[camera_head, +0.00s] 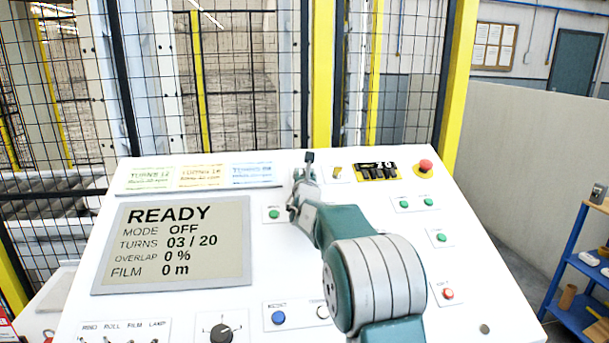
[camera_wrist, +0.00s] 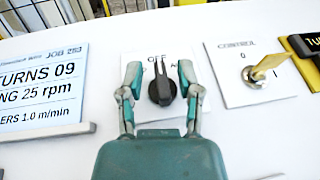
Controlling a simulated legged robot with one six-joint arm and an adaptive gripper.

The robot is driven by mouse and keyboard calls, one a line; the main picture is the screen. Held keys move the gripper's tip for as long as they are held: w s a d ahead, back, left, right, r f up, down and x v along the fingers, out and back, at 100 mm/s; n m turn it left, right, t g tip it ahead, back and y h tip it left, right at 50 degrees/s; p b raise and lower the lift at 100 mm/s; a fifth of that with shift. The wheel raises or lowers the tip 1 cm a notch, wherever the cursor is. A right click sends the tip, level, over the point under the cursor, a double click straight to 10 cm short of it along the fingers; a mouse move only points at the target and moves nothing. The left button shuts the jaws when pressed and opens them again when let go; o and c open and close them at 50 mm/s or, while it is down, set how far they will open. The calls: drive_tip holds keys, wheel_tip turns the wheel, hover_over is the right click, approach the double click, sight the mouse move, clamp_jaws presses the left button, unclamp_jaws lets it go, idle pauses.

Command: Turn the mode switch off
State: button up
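The mode switch (camera_wrist: 161,84) is a black rotary knob on a white plate in the wrist view. Its pointer is roughly upright, towards the partly hidden "OFF" label above it. My gripper (camera_wrist: 160,76) is open, with one finger on each side of the knob and a visible gap on both sides. In the head view my gripper (camera_head: 306,172) is at the top middle of the sloped white panel (camera_head: 285,255) and mostly hides the switch. The grey display (camera_head: 172,245) reads "READY", "MODE OFF" and "TURNS 03 / 20".
A control key switch (camera_wrist: 262,72) is right of the mode switch. A black and yellow turns counter (camera_head: 377,171) and a red emergency button (camera_head: 425,166) lie further right. Three instruction cards (camera_head: 200,176) line the panel's upper left. A green button (camera_head: 274,214) sits close to my gripper.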

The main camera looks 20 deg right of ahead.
drive_tip(key=shift+f, duration=0.1)
drive_tip(key=v, duration=1.2)
idle(0.4)
drive_tip(key=shift+s, duration=0.1)
drive_tip(key=s+d+m+g+h, duration=0.3)
drive_tip(key=s+m+g, duration=0.2)
drive_tip(key=s+m, duration=0.5)
drive_tip(key=s+d+m+g+h, duration=0.2)
drive_tip(key=s+m+g, duration=0.2)
drive_tip(key=s+m, duration=0.65)
drive_tip(key=s+a+f+m+g+y, duration=0.1)
drive_tip(key=s+a+f+m+y, duration=0.4)
drive_tip(key=s+a, duration=0.3)
drive_tip(key=s+a+f+m+g+y, duration=0.2)
drive_tip(key=s+a+f+m+y, duration=0.2)
drive_tip(key=s, duration=0.7)
drive_tip(key=a+m+y, duration=0.2)
drive_tip(key=a, duration=0.2)
drive_tip(key=shift+s+f+g, duration=0.3)
drive_tip(key=shift+f, duration=0.1)
